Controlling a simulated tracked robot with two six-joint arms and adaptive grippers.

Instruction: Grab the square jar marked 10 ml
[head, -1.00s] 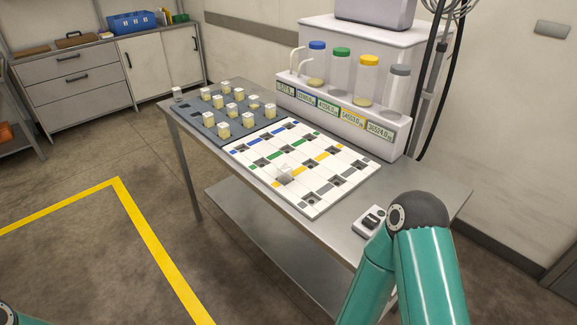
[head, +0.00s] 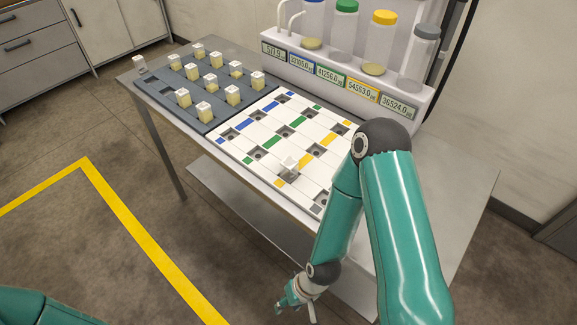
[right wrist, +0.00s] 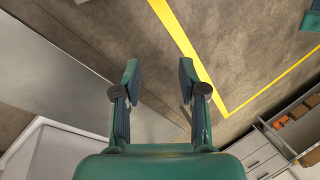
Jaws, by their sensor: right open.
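Several small square jars with white lids and pale yellow contents stand in the grey tray (head: 160,94) in the head view; one is at the near edge (head: 205,112). A clear, pale jar (head: 289,167) sits on the white board (head: 262,167), and another pale jar (head: 140,65) stands at the table's far left corner. Their markings are too small to read. My right gripper (head: 296,299) is low, in front of the table and away from the jars. In the right wrist view its fingers (right wrist: 158,77) are apart and empty. My left gripper is out of view.
The metal table (head: 437,180) has a lower shelf (head: 225,183). A white rack (head: 345,90) with colour-capped bottles and number displays stands at its back. Open floor with a yellow line (head: 140,235) lies in front.

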